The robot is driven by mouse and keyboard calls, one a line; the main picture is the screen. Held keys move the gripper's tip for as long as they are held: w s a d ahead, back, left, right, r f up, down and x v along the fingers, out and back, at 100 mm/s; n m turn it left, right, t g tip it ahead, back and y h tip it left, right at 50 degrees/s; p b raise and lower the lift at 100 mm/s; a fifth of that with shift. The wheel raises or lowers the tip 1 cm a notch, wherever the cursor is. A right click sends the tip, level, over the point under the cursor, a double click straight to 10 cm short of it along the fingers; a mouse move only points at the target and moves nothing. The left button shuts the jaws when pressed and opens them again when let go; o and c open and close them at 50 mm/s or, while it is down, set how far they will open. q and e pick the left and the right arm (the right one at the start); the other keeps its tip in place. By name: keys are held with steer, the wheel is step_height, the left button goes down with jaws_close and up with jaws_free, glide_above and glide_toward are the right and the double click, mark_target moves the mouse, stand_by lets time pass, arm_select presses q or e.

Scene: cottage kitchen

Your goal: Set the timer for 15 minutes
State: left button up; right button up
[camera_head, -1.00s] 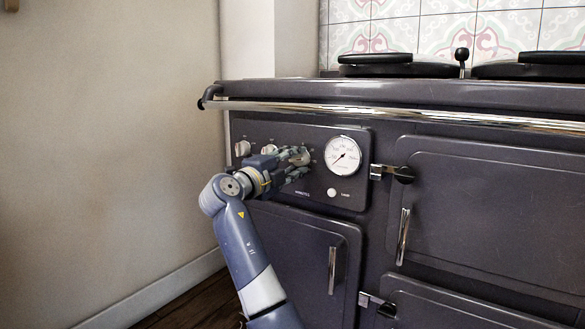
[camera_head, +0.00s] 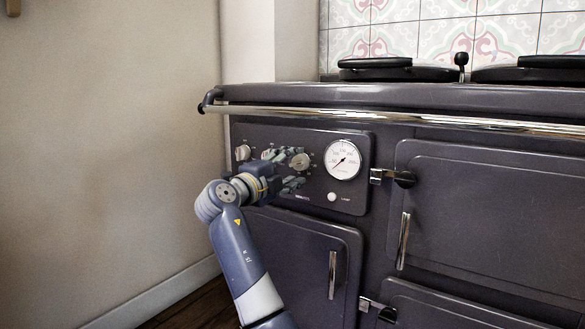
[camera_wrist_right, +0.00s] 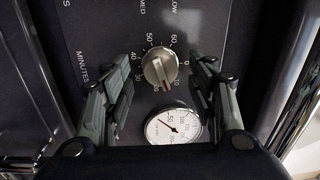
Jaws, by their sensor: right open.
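The timer knob (camera_wrist_right: 159,68) is a round metal dial on the dark stove panel, ringed by minute numbers. The knob also shows in the head view (camera_head: 300,161), just beyond my fingers. My right gripper (camera_head: 291,167) is open in front of the panel. In the right wrist view its fingers (camera_wrist_right: 160,85) stand apart on either side of the knob, with visible gaps and nothing between them gripped. My left gripper is not in view.
A white round gauge (camera_head: 343,160) sits right of the knob, with a small white button (camera_head: 332,197) below it. Another knob (camera_head: 243,152) is at the panel's left. A chrome rail (camera_head: 400,116) runs above. Door latches and handles (camera_head: 404,240) stick out at right.

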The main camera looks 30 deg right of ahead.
steer(key=v, duration=1.1)
steer(key=shift+s, duration=0.1)
